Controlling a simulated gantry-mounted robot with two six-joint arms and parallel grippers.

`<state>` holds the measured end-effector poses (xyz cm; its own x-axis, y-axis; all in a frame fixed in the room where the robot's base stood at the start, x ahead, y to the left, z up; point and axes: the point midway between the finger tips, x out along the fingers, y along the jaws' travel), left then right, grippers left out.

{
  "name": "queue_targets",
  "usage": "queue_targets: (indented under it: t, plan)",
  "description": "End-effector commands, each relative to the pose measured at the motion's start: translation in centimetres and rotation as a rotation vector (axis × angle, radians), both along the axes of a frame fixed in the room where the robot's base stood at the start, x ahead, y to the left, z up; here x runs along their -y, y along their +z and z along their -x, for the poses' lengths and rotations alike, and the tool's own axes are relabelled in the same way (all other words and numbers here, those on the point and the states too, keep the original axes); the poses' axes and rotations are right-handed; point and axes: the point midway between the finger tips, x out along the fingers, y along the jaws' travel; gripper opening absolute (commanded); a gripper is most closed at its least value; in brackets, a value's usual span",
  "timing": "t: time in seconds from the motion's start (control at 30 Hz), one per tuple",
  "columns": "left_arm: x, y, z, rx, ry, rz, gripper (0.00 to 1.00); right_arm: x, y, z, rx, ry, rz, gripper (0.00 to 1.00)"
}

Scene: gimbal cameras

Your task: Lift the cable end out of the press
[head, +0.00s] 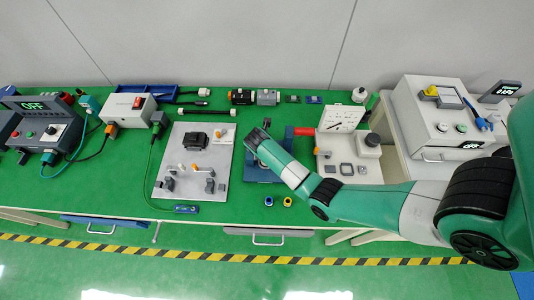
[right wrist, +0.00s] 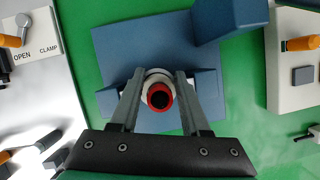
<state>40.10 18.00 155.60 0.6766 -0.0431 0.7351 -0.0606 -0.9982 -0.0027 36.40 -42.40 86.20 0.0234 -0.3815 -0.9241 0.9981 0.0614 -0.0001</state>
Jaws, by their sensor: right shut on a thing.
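The press is blue. In the right wrist view its flat base (right wrist: 115,50) and raised block (right wrist: 225,18) show; in the head view the press (head: 292,140) is partly hidden behind my right arm, with a red handle (head: 304,131) beside it. The cable end (right wrist: 160,97) shows as a red ring with a dark centre and a pale collar. My right gripper (right wrist: 157,86) is shut on it, one finger on each side, over the press base. How high it is above the base I cannot tell. In the head view my right gripper (head: 257,143) hides the cable end.
A grey fixture board (head: 222,153) stands left of the press and a white panel (head: 345,168) stands right.

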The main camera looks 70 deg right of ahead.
Motion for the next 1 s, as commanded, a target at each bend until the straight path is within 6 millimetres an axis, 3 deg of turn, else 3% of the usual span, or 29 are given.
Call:
queue_targets:
  t: [0.2, 0.37, 0.57, 0.8, 1.0]
  plan:
    - [0.0, 1.5, 0.0, 0.0, 0.0, 0.0, 0.5, -0.1, 2.9, 0.0, 0.002, 0.001, 0.001, 0.02]
    - [0.0, 3.0, 0.0, 0.0, 0.0, 0.0, 0.5, -1.6, 5.0, 1.0, 0.002, 0.002, 0.001, 0.02]
    - [0.0, 5.2, 0.0, 0.0, 0.0, 0.0, 0.5, -4.3, 9.2, 3.0, 0.003, 0.002, 0.002, 0.02]
    - [0.0, 6.6, 0.0, 0.0, 0.0, 0.0, 0.5, -9.3, 11.3, 6.5, 0.0, 0.004, 0.001, 0.02]
    - [0.0, 7.0, 0.0, 0.0, 0.0, 0.0, 0.5, -11.2, 12.2, 7.8, 0.0, 0.002, 0.001, 0.02]
